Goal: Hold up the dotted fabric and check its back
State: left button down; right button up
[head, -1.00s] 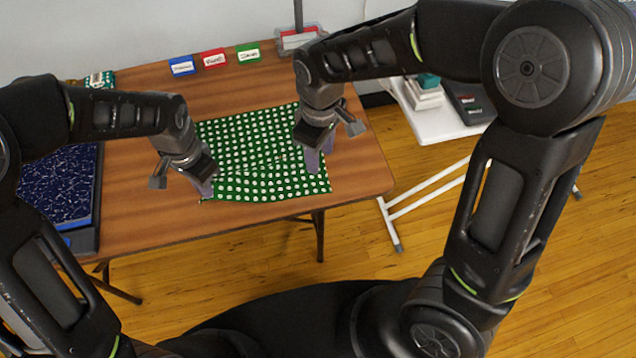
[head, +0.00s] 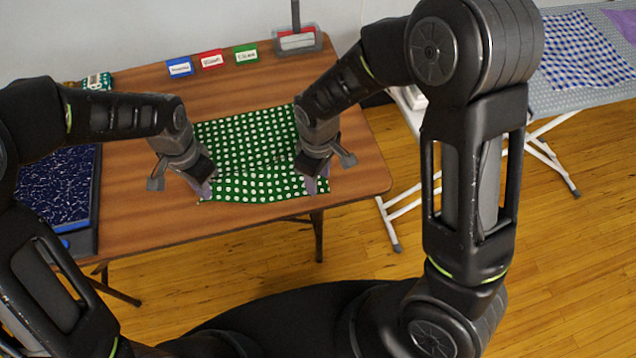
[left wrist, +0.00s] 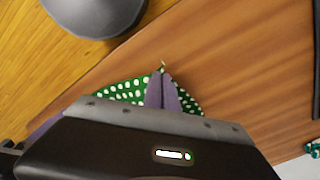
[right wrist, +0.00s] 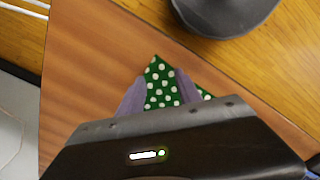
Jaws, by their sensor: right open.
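The dotted fabric (head: 245,145), green with white dots, lies spread on the brown table (head: 135,215), with slight creases. My left gripper (head: 205,189) is at its near left corner. In the left wrist view its purple fingers (left wrist: 161,78) are together, with a bit of the fabric (left wrist: 120,92) showing at their tips. My right gripper (head: 317,186) is at the near right corner. In the right wrist view its fingers (right wrist: 156,82) are apart, one on each side of the fabric corner (right wrist: 160,78). The fabric's back is hidden.
Dark blue patterned fabric (head: 55,185) lies in a dark tray at the table's left. Blue (head: 180,67), red (head: 210,59) and green (head: 245,54) labels and a clear container (head: 312,40) stand along the back. An ironing board (head: 560,100) with blue checked fabric (head: 585,50) stands right.

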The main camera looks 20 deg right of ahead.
jog(key=shift+f, duration=0.2)
dwell(0.4)
grip_shut()
dwell(1.2)
jog(key=shift+r, duration=2.45)
